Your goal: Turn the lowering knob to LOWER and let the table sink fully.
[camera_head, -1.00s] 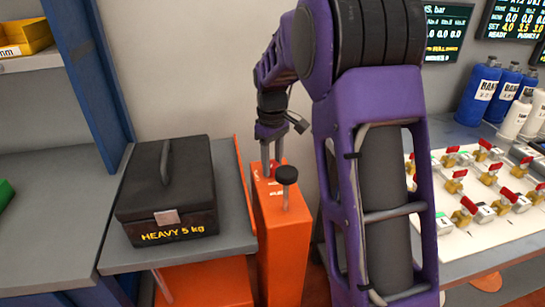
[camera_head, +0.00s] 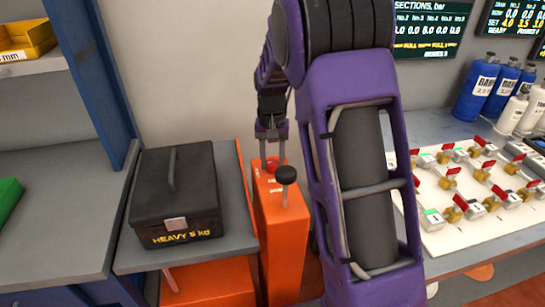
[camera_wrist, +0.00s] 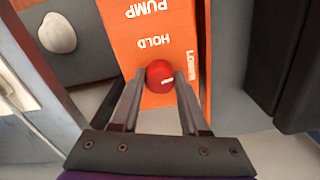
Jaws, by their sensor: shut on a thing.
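The lowering knob is a red round knob (camera_wrist: 160,76) with a white mark, on top of an orange post (camera_head: 280,235). In the wrist view it sits between the fingertips of my gripper (camera_wrist: 155,82), and its mark points right, toward the LOWER label (camera_wrist: 192,66). HOLD and PUMP are printed above it in that view. My gripper (camera_head: 271,150) reaches down to the knob from above and is shut on it. The lift table (camera_head: 232,185) stands left of the post, carrying a black box (camera_head: 175,190) marked HEAVY 5 kg.
A black-topped pump handle (camera_head: 286,175) stands close in front of the knob. A grey shelf (camera_head: 60,215) adjoins the table on the left. A white valve panel (camera_head: 470,225) and bottles (camera_head: 478,88) are at the right. My purple arm covers the middle.

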